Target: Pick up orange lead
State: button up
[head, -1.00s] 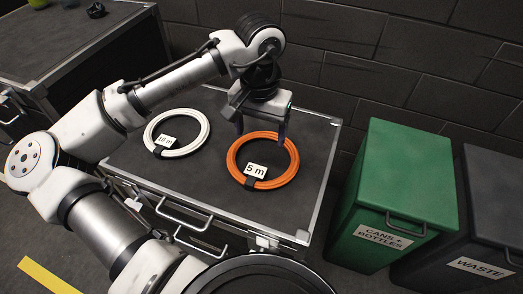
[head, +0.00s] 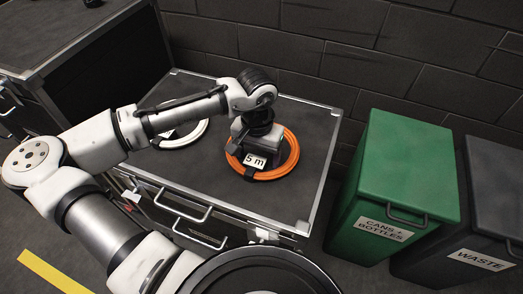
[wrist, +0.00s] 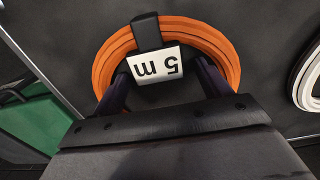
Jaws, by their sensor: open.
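The orange lead (head: 291,160) lies coiled in a ring on the dark case top. It has a black strap and a white tag (head: 255,161) reading "5 m". My gripper (wrist: 160,80) is open and low over the coil. In the wrist view its two fingers reach inside the ring, on either side of the tag, with the coil (wrist: 110,62) beyond them. In the head view my wrist hides the fingertips and the far left of the coil. I cannot tell whether the fingers touch the lead.
A white coiled lead (head: 190,137) lies left on the same case (head: 318,125), partly behind my arm. A green bin (head: 405,165) and a dark waste bin (head: 495,180) stand to the right. Another case (head: 60,45) stands at the back left. The case top is otherwise clear.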

jog(key=c, duration=1.5)
jog(key=shift+o, duration=0.2)
jog(key=shift+r, duration=0.1)
notch_tip(320, 180, up, 20)
jog(key=p, duration=0.2)
